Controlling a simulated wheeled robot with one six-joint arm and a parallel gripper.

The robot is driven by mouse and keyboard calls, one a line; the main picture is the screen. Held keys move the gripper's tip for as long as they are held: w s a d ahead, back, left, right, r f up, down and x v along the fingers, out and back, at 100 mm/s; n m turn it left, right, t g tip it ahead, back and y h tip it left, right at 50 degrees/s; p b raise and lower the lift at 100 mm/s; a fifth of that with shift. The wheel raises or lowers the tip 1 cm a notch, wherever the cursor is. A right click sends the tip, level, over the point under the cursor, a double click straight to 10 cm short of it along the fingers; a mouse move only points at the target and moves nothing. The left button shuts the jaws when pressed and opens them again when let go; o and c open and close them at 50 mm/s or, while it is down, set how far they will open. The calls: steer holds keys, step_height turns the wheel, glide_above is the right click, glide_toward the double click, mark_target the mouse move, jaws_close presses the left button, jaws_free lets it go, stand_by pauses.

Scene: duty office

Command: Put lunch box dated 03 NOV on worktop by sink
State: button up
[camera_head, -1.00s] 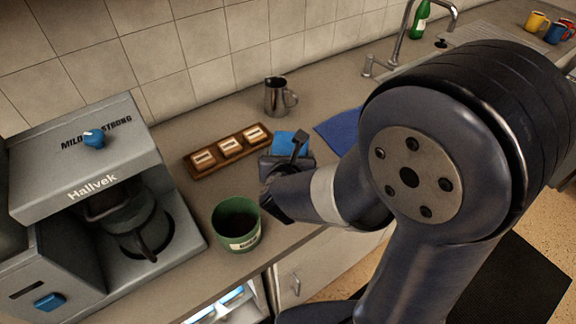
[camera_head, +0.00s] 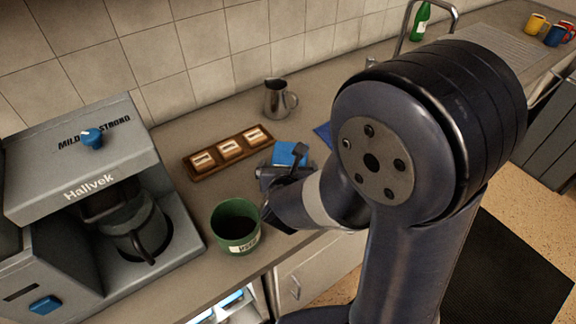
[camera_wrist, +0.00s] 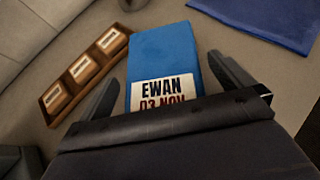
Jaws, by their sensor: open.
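The lunch box (camera_wrist: 165,55) is blue, with a white label reading EWAN and 03 NOV, its date partly cut off by my gripper. In the wrist view it lies between my gripper's two fingers, with a gap beside the right one. In the head view a blue part of the lunch box (camera_head: 290,152) shows behind my gripper (camera_head: 284,170), low over the worktop (camera_head: 215,105). My gripper is open, one finger on each side of the box. The sink basin is hidden behind my arm; its tap (camera_head: 403,28) shows at the upper right.
A wooden tray with three labelled blocks (camera_head: 190,168) is left of the box. A green mug (camera_head: 236,228) stands close to my gripper. A steel jug (camera_head: 279,99) stands behind, and a coffee machine (camera_head: 75,190) at left. A dark blue cloth (camera_wrist: 265,20) lies right of the box.

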steer(key=shift+r, duration=0.15)
steer(key=p+v, duration=0.2)
steer(key=v, duration=1)
